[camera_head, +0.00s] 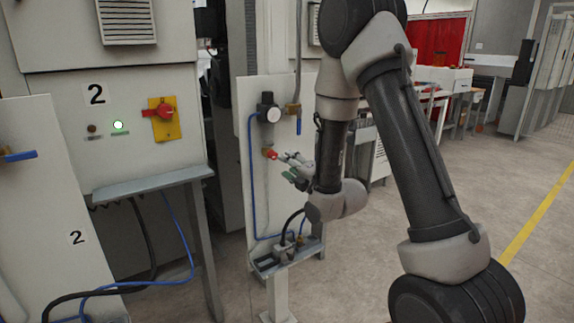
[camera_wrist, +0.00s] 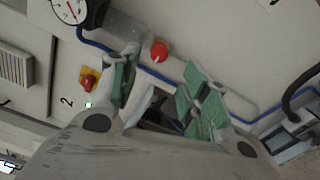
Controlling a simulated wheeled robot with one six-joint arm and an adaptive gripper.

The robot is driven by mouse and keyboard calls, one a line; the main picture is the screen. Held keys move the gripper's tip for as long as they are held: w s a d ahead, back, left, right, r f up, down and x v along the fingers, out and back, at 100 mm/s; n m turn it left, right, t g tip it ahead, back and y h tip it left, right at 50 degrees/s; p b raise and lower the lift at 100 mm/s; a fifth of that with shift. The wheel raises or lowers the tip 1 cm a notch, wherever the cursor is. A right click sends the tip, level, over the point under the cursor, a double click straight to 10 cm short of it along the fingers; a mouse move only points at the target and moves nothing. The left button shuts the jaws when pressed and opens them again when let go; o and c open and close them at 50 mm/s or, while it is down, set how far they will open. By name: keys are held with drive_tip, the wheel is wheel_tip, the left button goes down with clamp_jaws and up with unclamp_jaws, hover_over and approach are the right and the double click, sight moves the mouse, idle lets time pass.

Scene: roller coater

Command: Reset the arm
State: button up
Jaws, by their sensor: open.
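My gripper (camera_head: 292,170) is at the end of my bent arm, in front of the pale panel with the air valve. In the wrist view my gripper (camera_wrist: 158,92) has its two green-padded fingers spread apart, with nothing between them. A red knob (camera_wrist: 159,51) shows on the panel beyond the fingertips. The red knob (camera_head: 270,154) is just left of the fingers in the head view. I cannot tell the exact gap between fingers and knob.
A pressure gauge (camera_head: 273,115) and a blue hose (camera_head: 250,190) are on the panel. A cabinet marked 2 has a red rotary switch (camera_head: 165,111) on a yellow plate and a lit green lamp (camera_head: 118,125). A grey shelf (camera_head: 155,182) juts out below. Open floor lies right.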

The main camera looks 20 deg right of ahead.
drive_tip(key=s+d+f+m+g+h, duration=0.1)
drive_tip(key=s+f+m+g, duration=0.1)
drive_tip(key=f+m+g, duration=0.3)
drive_tip(key=s+d+f+m+g+h, duration=0.1)
drive_tip(key=s+f+m+h, duration=0.1)
drive_tip(key=f, duration=0.6)
drive_tip(key=s+d+f+m+g+h, duration=0.1)
drive_tip(key=s+d+f+m+g, duration=0.1)
drive_tip(key=s+d+m+g, duration=0.25)
drive_tip(key=s+d+r+m+g, duration=0.1)
drive_tip(key=s+r+m, duration=0.5)
drive_tip(key=s+r, duration=0.6)
drive_tip(key=s+d+r+m+g+h, duration=0.1)
drive_tip(key=s+d+r+m, duration=0.3)
drive_tip(key=s+r+m, duration=0.3)
drive_tip(key=s+r, duration=0.5)
drive_tip(key=s, duration=0.3)
drive_tip(key=shift+s+d+r+h, duration=0.25)
drive_tip(key=shift+d+r+h, duration=0.05)
drive_tip(key=shift+d+r, duration=0.05)
